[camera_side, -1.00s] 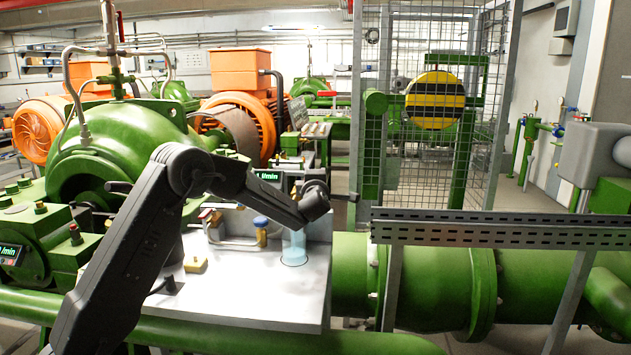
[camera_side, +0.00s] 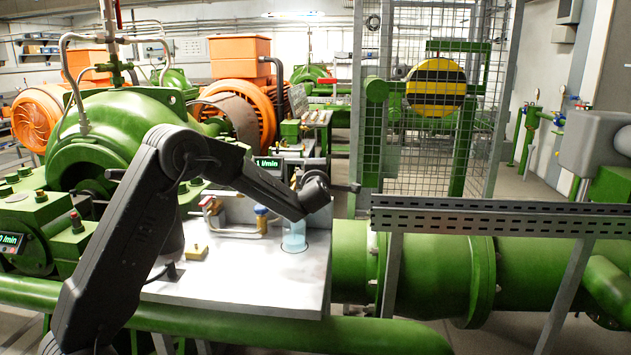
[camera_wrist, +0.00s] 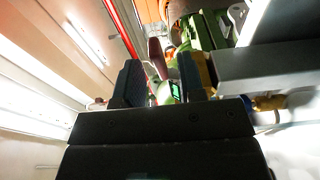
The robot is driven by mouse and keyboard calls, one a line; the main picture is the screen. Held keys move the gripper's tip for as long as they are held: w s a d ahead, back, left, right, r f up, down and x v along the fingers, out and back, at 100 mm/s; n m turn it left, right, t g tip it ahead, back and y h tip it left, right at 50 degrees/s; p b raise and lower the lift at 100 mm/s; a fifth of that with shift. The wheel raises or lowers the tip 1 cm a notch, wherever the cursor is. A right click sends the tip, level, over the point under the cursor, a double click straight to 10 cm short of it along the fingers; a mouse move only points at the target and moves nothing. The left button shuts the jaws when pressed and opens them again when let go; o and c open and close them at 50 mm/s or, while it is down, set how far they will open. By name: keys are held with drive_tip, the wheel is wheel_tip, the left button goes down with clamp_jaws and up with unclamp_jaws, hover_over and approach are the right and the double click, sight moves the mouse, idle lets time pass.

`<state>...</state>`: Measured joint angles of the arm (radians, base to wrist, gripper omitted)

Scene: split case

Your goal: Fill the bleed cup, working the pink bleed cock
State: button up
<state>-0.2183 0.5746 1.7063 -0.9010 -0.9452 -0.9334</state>
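The clear cup (camera_side: 293,238) stands on the pale bench plate at its right end, with bluish liquid in it. A brass cock with a reddish-pink handle (camera_side: 207,203) stands left of it, and a blue-capped brass fitting (camera_side: 261,211) is close beside the cup. My gripper's fingers (camera_wrist: 160,80) are apart in the wrist view, with a gap between them. A dark reddish-pink piece (camera_wrist: 157,58) shows beyond the gap; I cannot tell whether it is the cock's handle or touches a finger. In the side view my wrist is above the cup; the fingers are not clear there.
The bench plate (camera_side: 250,275) also holds a yellow block (camera_side: 194,254) and a small black part (camera_side: 172,269). A green flow display (camera_side: 268,163) is behind. A slotted rail (camera_side: 500,218) and mesh cage (camera_side: 430,110) stand to the right. The plate's front is clear.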

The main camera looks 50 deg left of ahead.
drive_tip(key=v, duration=1.1)
drive_tip(key=shift+s+d, duration=0.2)
drive_tip(key=shift+a, duration=0.1)
drive_tip(key=x, duration=1.3)
drive_tip(key=shift+w+a, duration=0.25)
drive_tip(key=shift+w, duration=0.05)
drive_tip(key=shift+c, duration=0.2)
clamp_jaws()
